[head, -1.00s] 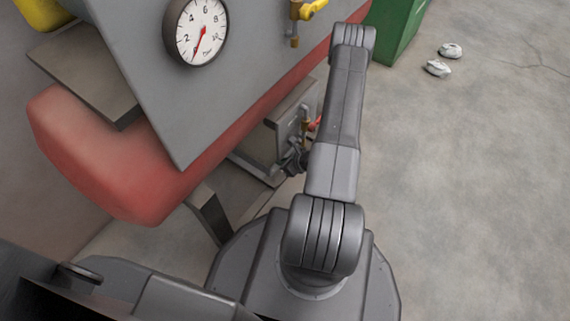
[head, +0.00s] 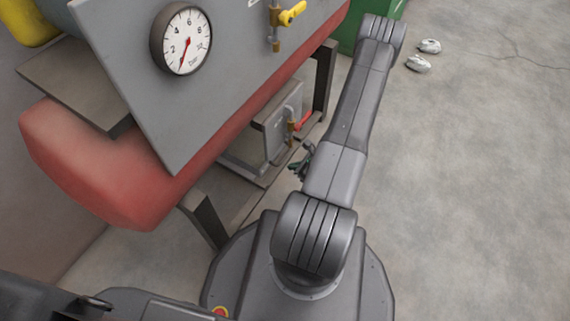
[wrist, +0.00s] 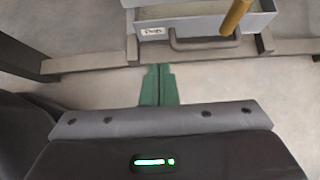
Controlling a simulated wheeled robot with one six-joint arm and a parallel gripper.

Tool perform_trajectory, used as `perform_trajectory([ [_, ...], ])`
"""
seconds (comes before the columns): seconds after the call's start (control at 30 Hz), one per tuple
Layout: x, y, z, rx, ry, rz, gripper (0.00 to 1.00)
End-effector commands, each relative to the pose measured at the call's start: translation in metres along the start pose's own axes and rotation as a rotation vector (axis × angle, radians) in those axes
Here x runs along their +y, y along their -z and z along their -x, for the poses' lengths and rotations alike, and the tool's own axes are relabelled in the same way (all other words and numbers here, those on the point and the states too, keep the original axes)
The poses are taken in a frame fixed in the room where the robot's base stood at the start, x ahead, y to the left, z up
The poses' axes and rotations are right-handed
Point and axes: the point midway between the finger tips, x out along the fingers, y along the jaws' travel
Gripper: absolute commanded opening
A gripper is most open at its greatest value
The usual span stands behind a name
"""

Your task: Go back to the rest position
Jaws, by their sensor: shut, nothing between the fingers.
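My gripper (wrist: 158,86) shows in the wrist view with its green fingers together and nothing between them. It is over bare floor, in front of a grey box with a handle (wrist: 205,43). In the head view my gripper (head: 300,165) is mostly hidden behind my own arm; only a small dark green part shows left of the arm. My arm stretches up the middle of the picture, beside the machine.
The grey machine panel has a gauge (head: 186,40) and a yellow-handled valve (head: 291,13). A green bin (head: 350,35) and two whitish lumps (head: 424,55) lie beyond. Floor at right is clear.

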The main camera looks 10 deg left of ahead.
Motion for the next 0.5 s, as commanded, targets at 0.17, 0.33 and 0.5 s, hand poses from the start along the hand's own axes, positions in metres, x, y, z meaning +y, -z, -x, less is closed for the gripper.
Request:
perform_trajectory([
  [0.17,0.0001,0.0001,0.013,0.0,0.0,0.0,0.0],
  [0.33,0.0003,0.0006,0.0137,0.0,-0.001,0.0,0.0],
  [0.5,0.0004,0.0007,0.0131,0.001,-0.001,0.0,0.0],
])
